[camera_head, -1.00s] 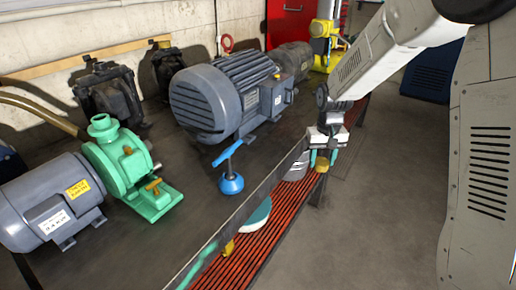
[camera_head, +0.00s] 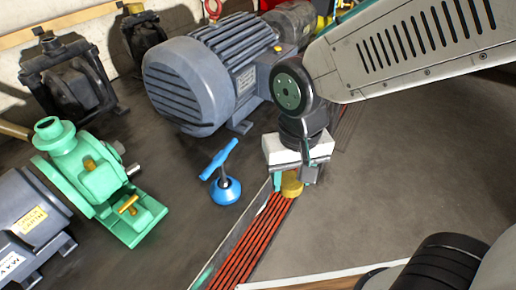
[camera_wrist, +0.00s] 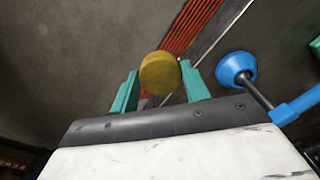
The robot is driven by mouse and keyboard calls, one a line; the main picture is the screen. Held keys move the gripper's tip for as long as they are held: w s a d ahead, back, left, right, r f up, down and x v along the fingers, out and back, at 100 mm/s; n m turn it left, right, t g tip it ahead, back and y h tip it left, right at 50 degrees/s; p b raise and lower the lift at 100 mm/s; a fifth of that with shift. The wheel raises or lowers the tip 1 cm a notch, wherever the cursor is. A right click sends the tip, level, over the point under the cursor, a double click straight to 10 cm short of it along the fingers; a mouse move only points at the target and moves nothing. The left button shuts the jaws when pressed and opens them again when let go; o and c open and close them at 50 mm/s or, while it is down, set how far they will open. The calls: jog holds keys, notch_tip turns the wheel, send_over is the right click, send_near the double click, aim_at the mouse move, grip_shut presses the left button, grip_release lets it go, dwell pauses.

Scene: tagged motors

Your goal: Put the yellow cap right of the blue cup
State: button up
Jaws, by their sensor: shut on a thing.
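The yellow cap (camera_head: 292,185) is a short round cylinder held between the teal fingers of my gripper (camera_head: 290,181). In the wrist view the cap (camera_wrist: 160,73) sits between the two fingertips, and my gripper (camera_wrist: 160,80) is shut on it. The blue cup (camera_head: 226,191) is a round suction cup with a dark stem and a blue T-handle (camera_head: 217,160). It stands on the dark tabletop, left of my gripper and apart from it. In the wrist view the cup (camera_wrist: 236,69) shows right of the fingers.
A large grey motor (camera_head: 190,85) stands behind the cup. A green pump (camera_head: 95,180) joined to a grey motor (camera_head: 25,230) is at left. A red slatted strip (camera_head: 255,240) runs along the table's edge below the cap. Dark tabletop around the cup is clear.

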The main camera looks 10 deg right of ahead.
send_over(257, 160)
jog(key=shift+f, duration=2.4)
jog(key=shift+f, duration=0.15)
jog(key=o, duration=0.9)
jog(key=shift+o, duration=0.2)
